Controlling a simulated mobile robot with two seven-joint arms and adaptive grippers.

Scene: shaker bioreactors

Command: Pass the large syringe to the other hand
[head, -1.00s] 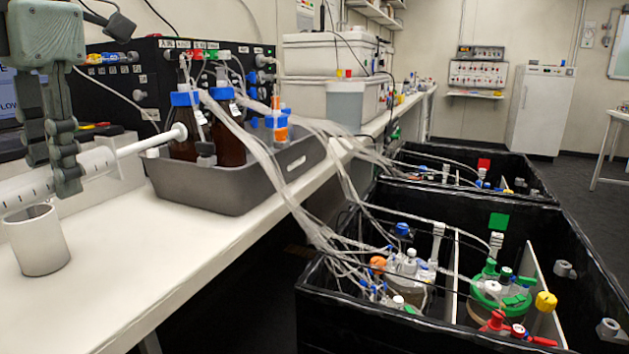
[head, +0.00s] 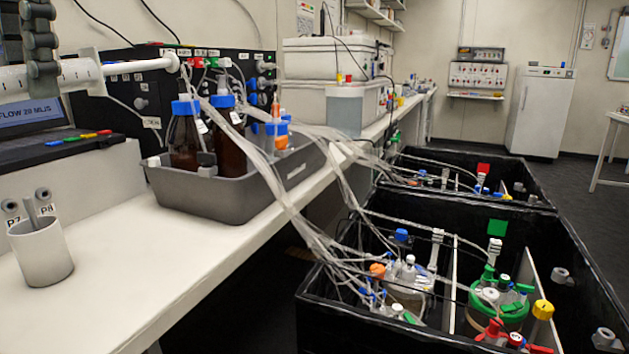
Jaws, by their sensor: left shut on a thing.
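The large syringe (head: 80,75) is at the upper left of the head view. It is white, with scale marks on its barrel and a plunger that reaches right to a round end near the black panel. It lies nearly level, above the bench. My left gripper (head: 42,75) is shut on the barrel, and only its dark fingers show at the top left edge. The left end of the syringe is cut off by the frame. My right gripper is not in view.
A grey tray (head: 225,190) with brown bottles (head: 185,140) is to the right. Loose tubes run from there to black shaker boxes (head: 400,335). The bench front is clear.

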